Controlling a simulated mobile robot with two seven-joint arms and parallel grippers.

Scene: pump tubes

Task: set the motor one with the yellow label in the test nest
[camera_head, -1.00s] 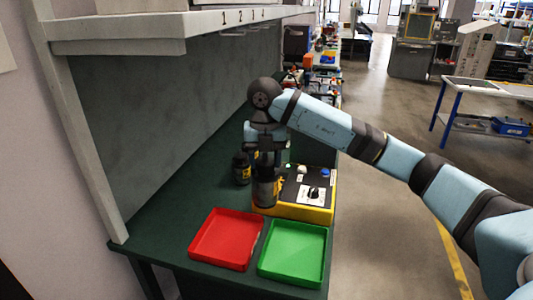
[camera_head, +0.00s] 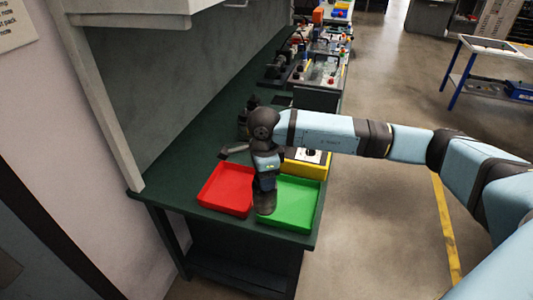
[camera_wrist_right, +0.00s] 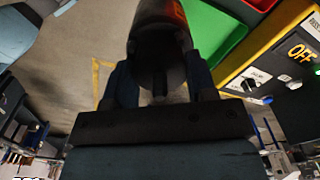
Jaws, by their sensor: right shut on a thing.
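My right gripper (camera_head: 265,180) is shut on a dark cylindrical motor (camera_head: 265,204), held upright above the inner edges of the two trays. Another dark motor (camera_head: 243,124) stands behind my right wrist, partly hidden. My left gripper is not in view.
A red tray (camera_head: 222,203) and a green tray (camera_head: 302,217) lie side by side at the near end of the dark green bench (camera_head: 168,178). A shelf and wall panel bound the bench on the left. Machinery stands further back along it.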

